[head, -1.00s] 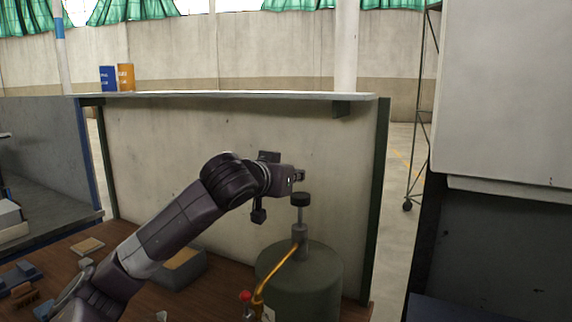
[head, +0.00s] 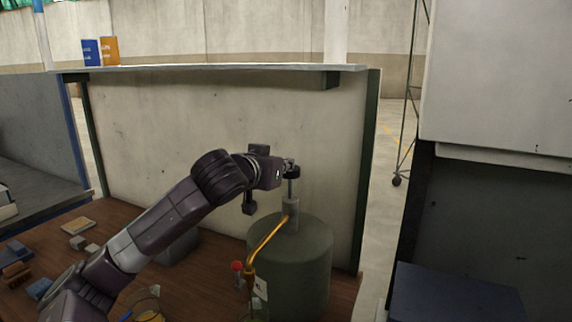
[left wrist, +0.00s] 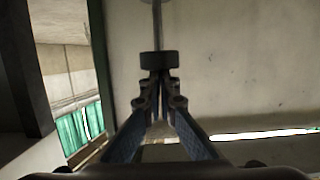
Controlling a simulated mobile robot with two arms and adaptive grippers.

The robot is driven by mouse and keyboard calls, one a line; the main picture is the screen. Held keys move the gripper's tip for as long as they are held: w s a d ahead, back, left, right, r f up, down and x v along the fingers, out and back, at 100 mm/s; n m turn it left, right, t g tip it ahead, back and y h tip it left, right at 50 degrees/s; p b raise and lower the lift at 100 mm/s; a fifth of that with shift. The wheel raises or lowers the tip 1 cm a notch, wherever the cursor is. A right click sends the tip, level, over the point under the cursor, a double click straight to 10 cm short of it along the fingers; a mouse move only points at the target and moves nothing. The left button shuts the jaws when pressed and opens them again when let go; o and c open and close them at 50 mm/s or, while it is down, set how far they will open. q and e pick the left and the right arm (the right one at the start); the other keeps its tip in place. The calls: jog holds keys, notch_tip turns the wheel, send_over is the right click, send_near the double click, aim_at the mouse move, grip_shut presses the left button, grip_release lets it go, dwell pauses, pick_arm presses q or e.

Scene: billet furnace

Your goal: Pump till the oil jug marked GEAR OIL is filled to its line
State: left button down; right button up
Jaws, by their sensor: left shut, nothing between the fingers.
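A green drum (head: 305,262) carries a hand pump with a grey collar (head: 291,208), a thin rod and a dark round knob (head: 292,173). The knob also shows in the left wrist view (left wrist: 158,64), just beyond my fingertips. A brass spout (head: 264,243) slopes down left from the pump. Below its end is a clear vessel (head: 256,309), cut off by the frame's bottom edge; its marking and line are not readable. My left gripper (head: 289,163) is shut and empty, at the top of the knob, seemingly touching it. My right gripper is not in view.
A clear jug with yellow liquid (head: 149,309) stands lower left, beside my left arm. A red knob (head: 238,266) is left of the drum. Small blocks (head: 78,226) lie on the brown bench at left. A grey panel (head: 225,140) rises behind.

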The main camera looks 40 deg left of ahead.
pick_arm(q)
notch_tip(320, 180, down, 6)
jog(key=b, duration=0.3)
jog(key=shift+r+b, duration=0.25)
jog(key=shift+b, duration=0.05)
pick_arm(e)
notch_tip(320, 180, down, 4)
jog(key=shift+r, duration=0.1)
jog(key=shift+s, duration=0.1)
pick_arm(q)
jog(key=shift+r+p, duration=0.4)
jog(key=shift+p, duration=0.15)
pick_arm(e)
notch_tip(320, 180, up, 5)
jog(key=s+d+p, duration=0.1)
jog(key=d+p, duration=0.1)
jog(key=p, duration=0.2)
pick_arm(q)
jog(key=s+d+r+b, duration=0.3)
jog(key=s+r, duration=0.3)
jog(key=s, duration=0.3)
jog(key=shift+s+b, duration=0.15)
jog(key=shift+b, duration=0.55)
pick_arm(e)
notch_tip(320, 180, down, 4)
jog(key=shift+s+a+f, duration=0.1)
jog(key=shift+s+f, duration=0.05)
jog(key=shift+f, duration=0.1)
pick_arm(q)
jog(key=shift+r, duration=0.1)
